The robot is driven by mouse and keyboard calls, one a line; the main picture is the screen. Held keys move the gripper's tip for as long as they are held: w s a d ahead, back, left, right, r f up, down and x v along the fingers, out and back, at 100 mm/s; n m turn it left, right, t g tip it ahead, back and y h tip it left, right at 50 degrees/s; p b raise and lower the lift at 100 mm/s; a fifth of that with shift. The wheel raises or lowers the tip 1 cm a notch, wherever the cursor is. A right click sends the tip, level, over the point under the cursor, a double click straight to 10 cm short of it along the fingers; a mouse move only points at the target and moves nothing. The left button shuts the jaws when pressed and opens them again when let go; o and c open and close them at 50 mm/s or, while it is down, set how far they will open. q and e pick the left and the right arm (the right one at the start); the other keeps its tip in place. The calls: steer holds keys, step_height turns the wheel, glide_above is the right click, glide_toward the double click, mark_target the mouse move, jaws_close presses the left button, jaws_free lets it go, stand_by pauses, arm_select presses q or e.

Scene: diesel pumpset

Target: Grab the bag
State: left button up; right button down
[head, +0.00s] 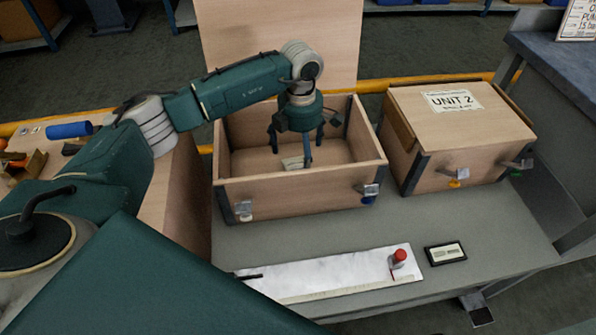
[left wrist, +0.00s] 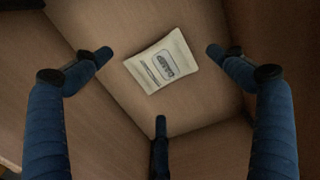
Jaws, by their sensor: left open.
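The bag (left wrist: 164,64) is a small cream packet with a dark printed label. It lies flat on the floor of the open wooden crate (head: 290,188), near a corner in the left wrist view. My left gripper reaches down into the crate from above. In the left wrist view its blue fingers (left wrist: 160,85) are spread around the bag, apart from it, with nothing held. My right gripper is not in view.
A closed wooden crate marked UNIT 2 (head: 455,135) stands right of the open one. The open crate's raised lid (head: 280,45) stands behind it. A white board (head: 335,275) with a red-topped item (head: 399,257) and a dark label plate (head: 445,253) lie in front.

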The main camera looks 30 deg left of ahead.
mark_target(298, 168)
arm_select(q)
steer(key=f, duration=0.4)
steer(key=shift+s+a+b, duration=0.2)
steer(key=shift+b, duration=0.15)
steer(key=shift+f, duration=0.45)
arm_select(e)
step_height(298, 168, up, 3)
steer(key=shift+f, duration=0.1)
arm_select(q)
steer(key=c, duration=1.5)
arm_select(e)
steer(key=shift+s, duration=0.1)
